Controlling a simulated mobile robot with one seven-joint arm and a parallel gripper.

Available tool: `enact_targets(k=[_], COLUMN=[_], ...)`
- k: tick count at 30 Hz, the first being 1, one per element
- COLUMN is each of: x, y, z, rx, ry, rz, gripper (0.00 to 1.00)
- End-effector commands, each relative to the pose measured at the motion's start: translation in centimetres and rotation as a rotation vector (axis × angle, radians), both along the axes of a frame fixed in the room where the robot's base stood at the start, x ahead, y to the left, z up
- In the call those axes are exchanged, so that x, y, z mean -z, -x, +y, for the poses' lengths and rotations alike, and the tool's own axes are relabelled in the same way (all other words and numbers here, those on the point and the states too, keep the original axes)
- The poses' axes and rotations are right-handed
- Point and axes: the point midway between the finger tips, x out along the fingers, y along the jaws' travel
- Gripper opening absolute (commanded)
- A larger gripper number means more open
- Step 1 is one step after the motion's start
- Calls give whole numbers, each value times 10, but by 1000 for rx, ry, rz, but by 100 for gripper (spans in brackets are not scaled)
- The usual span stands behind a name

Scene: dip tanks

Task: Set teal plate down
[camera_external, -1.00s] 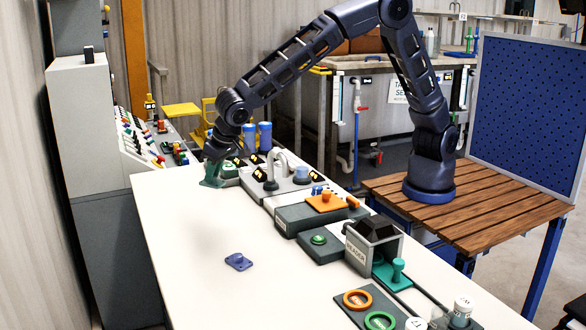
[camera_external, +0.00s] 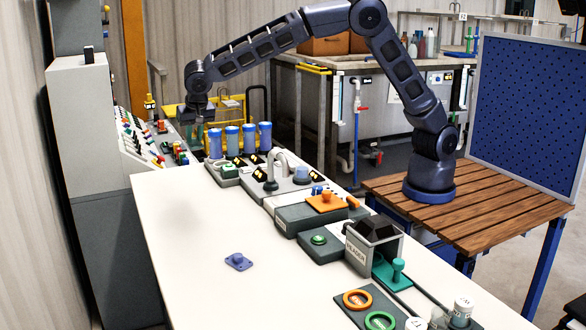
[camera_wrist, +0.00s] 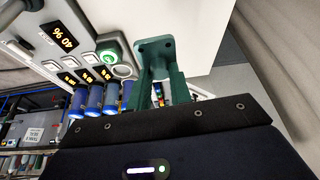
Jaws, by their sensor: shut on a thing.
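My gripper (camera_wrist: 152,92) is shut on a dark teal plate (camera_wrist: 153,45) in the wrist view. In the external view my gripper (camera_external: 197,112) is raised near the far left end of the table; the held plate is not clear there. A brighter teal plate with an upright knob (camera_external: 392,270) lies beside the grey reader box, away from my gripper.
The white table (camera_external: 185,230) is largely clear, with a small blue knobbed plate (camera_external: 238,261) on it. Several blue cylinders (camera_external: 232,139) stand behind the control boxes. An orange plate (camera_external: 325,202) sits on a grey block. A button panel (camera_external: 150,140) is at left.

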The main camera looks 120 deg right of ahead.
Motion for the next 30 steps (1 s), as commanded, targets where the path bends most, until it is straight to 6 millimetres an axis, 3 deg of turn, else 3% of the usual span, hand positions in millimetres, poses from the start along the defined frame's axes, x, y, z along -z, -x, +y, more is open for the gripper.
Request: enact_targets(k=[5, 24, 30], x=[11, 141, 157], y=[2, 2, 2], z=[-13, -12, -12], rx=[44, 43, 41], ry=[2, 1, 2], rz=[1, 1, 0], gripper=[0, 0, 0])
